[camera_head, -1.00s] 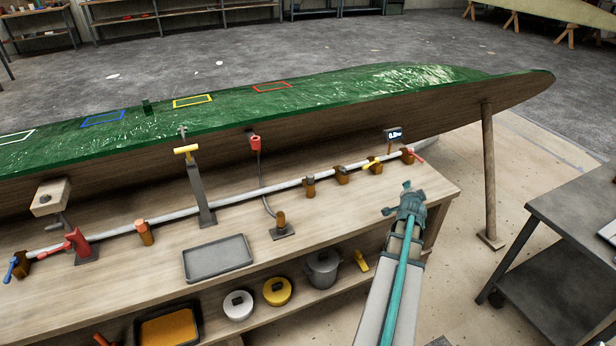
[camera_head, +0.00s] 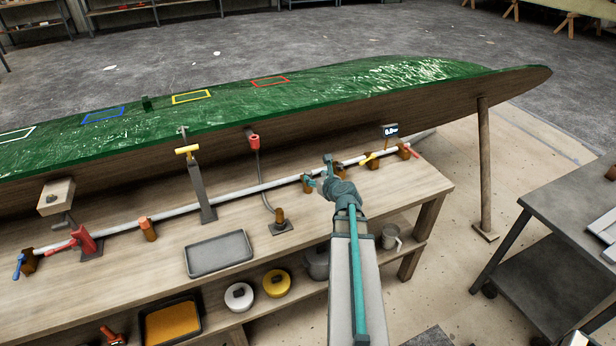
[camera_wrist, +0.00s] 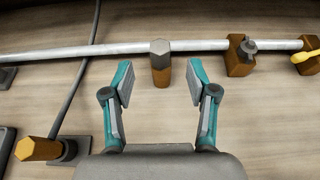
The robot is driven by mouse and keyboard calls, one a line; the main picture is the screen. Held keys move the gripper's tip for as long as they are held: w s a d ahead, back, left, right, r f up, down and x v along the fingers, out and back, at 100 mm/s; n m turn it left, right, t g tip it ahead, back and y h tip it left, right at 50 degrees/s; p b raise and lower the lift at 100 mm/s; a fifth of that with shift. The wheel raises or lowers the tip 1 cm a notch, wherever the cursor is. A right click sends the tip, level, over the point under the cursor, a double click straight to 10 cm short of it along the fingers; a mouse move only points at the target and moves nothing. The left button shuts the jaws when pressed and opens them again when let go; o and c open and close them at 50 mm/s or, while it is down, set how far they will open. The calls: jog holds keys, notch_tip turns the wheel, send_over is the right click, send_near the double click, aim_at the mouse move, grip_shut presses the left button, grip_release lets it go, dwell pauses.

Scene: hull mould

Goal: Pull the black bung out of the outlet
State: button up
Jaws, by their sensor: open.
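A brass outlet (camera_wrist: 161,77) with a dark grey-black, six-sided bung (camera_wrist: 160,47) in its top stands on the pale pipe, in the middle of the wrist view. In the head view the outlet (camera_head: 307,184) shows small beside my gripper (camera_head: 318,170). In the wrist view my gripper (camera_wrist: 158,80) is open and empty. Its two teal fingers are spread, one to the left and one to the right of the outlet, with clear gaps on both sides. I cannot tell how far the fingertips are above it. The bung appears seated in the outlet.
The pale pipe (camera_wrist: 100,49) runs across the bench. A brass fitting with a grey tap (camera_wrist: 242,55) stands close to the right, then one with a yellow handle (camera_wrist: 305,56). A hosed brass stub (camera_wrist: 37,149) stands at lower left. The green hull mould (camera_head: 230,105) overhangs behind.

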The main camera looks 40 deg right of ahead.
aim_at(308, 172)
jog(key=x, duration=0.2)
jog(key=p+x, duration=0.1)
jog(key=x, duration=0.4)
jog(key=shift+w+f, duration=0.25)
jog(key=shift+f, duration=0.15)
jog(key=c, duration=1.1)
jog(key=shift+o, duration=0.2)
jog(key=shift+r, duration=0.15)
jog(key=shift+r, duration=0.8)
jog(key=s+a+r+p, duration=0.6)
jog(key=s+r+p, duration=0.5)
jog(key=s+p, duration=0.1)
jog(key=shift+r+p, duration=0.25)
jog(key=shift+p, duration=0.5)
